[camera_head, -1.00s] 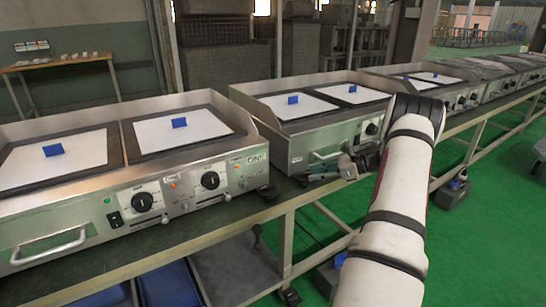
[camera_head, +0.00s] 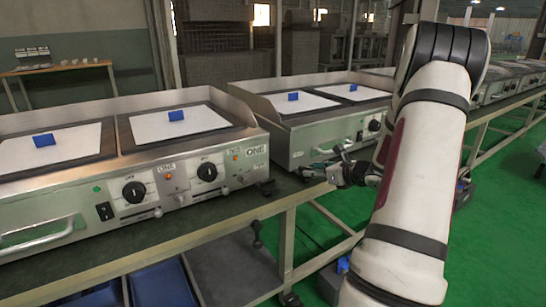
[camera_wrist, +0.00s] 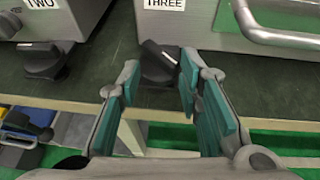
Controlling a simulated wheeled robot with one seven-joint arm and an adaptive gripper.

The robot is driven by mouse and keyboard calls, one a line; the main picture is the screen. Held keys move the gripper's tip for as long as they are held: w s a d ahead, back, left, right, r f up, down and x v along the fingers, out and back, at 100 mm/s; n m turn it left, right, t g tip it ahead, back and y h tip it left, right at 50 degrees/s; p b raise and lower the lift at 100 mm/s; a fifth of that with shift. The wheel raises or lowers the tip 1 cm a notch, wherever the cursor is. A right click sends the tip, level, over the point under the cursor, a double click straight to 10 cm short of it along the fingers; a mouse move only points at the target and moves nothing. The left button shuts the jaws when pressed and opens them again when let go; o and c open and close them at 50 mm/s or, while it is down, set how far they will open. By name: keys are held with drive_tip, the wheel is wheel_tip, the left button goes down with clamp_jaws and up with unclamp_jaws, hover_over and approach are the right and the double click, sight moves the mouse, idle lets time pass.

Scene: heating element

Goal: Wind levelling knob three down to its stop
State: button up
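Levelling knob three (camera_wrist: 158,60) is a black knob with a pale pointer line, under the corner of the steel unit below the THREE label (camera_wrist: 165,4) in the wrist view. My gripper (camera_wrist: 160,66) is open, with its teal finger pads on either side of the knob. The knob sits between or just beyond the fingertips; I cannot tell whether they touch it. In the head view my gripper (camera_head: 335,170) is at the front left corner of the middle griddle (camera_head: 330,142), and the knob cannot be made out there.
Knob two (camera_wrist: 45,62), under the TWO label (camera_wrist: 37,3), stands to the left on the dark bench top (camera_wrist: 95,70). A steel handle bar (camera_wrist: 285,38) juts out at the right. The left griddle (camera_head: 75,200) is near the gripper. Green floor lies beyond the bench edge.

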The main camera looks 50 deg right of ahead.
drive_tip(key=s+a+r+m+h+p, duration=0.1)
drive_tip(key=s+a+r, duration=0.15)
drive_tip(key=s, duration=0.35)
drive_tip(key=s+a+r+m+h+p, duration=0.1)
drive_tip(key=s+a+r, duration=0.15)
drive_tip(key=s, duration=0.35)
drive_tip(key=w+a+r+n+g+y+p, duration=0.1)
drive_tip(key=w+a+r+n+y+p, duration=0.2)
drive_tip(key=a+r+n, duration=0.3)
drive_tip(key=w+a+r+n+y+p, duration=0.4)
drive_tip(key=a+r, duration=0.3)
drive_tip(key=a, duration=0.5)
drive_tip(key=shift+w+a+r+n+g+p, duration=0.2)
drive_tip(key=shift+w+a+n+g+p, duration=0.25)
drive_tip(key=shift+n, duration=0.45)
drive_tip(key=shift+o, duration=0.5)
drive_tip(key=shift+d, duration=0.1)
